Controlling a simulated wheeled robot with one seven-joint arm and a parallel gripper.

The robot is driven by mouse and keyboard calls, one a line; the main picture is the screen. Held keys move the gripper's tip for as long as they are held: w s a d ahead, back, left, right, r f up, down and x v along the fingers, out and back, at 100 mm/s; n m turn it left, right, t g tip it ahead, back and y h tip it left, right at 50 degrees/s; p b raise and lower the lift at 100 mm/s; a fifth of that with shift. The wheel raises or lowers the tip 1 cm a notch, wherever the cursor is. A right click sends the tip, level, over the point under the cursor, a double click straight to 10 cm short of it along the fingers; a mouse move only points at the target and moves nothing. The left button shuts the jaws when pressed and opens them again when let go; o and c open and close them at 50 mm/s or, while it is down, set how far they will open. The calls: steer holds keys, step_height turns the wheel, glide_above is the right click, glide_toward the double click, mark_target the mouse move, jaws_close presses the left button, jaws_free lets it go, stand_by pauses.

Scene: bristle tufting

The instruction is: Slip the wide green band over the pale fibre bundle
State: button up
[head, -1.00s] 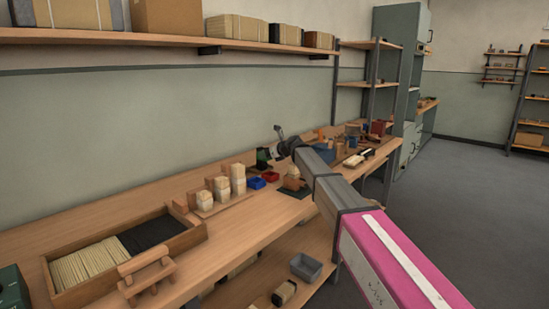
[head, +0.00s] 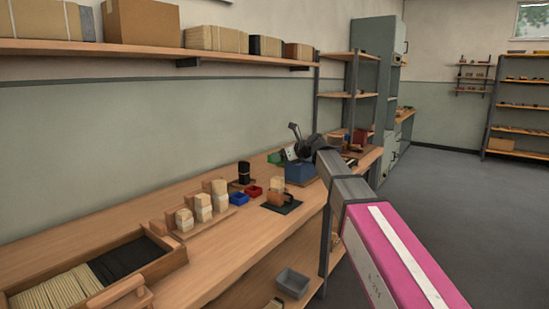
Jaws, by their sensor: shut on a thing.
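My gripper (head: 296,131) is small and dark in the head view, above the far part of the bench near a blue bin (head: 300,172). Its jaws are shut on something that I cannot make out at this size. I cannot pick out the wide green band. A pale fibre bundle (head: 277,183) stands upright by a brown wooden holder (head: 281,198) on a dark mat (head: 291,208). My gripper is above and beyond it, apart from it. Several other pale bundles (head: 203,206) stand upright on a wooden stand to the left.
A red tray (head: 255,192), a blue tray (head: 239,198), a green object (head: 275,157) and a black bundle (head: 244,172) stand nearby. A wooden tray (head: 180,262) of pale and black fibres lies front left. A shelf (head: 150,49) runs above. The bench's front strip is bare.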

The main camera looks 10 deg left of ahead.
mark_target(282, 182)
steer(key=shift+f, duration=1.95)
steer(key=shift+f, duration=1.95)
steer(key=shift+f, duration=2.1)
steer(key=o, duration=1.1)
steer(key=shift+s+d, duration=0.5)
steer(key=shift+d, duration=0.75)
steer(key=shift+s+d, duration=0.55)
steer(key=shift+d, duration=0.75)
steer(key=shift+s+d, duration=0.5)
steer(key=shift+d, duration=0.75)
